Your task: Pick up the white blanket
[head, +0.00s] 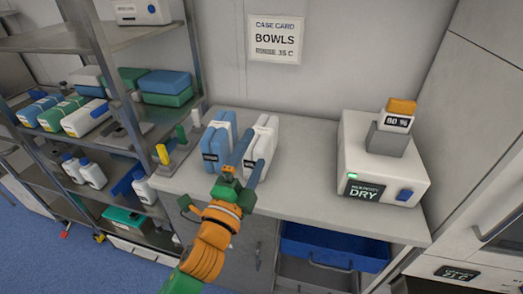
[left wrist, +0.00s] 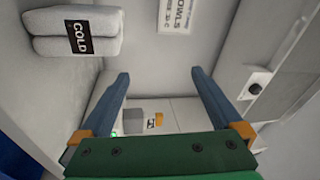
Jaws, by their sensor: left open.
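The white blanket (head: 271,130) is a folded bundle standing on the grey counter, just right of a blue folded blanket (head: 216,136). My left gripper (head: 256,146) is open and overlaps the white blanket's front in the head view. In the left wrist view, a white folded bundle with a black COLD label (left wrist: 76,38) lies at the upper left. It is outside the open jaws (left wrist: 160,74), and nothing is between the fingers. My right gripper is not in view.
A white unit with a DRY display (head: 366,190) stands on the counter (head: 305,150) at the right, with a small block bearing a percent display on it. A metal shelf with packs and bottles is at the left. A blue drawer (head: 330,243) is below the counter.

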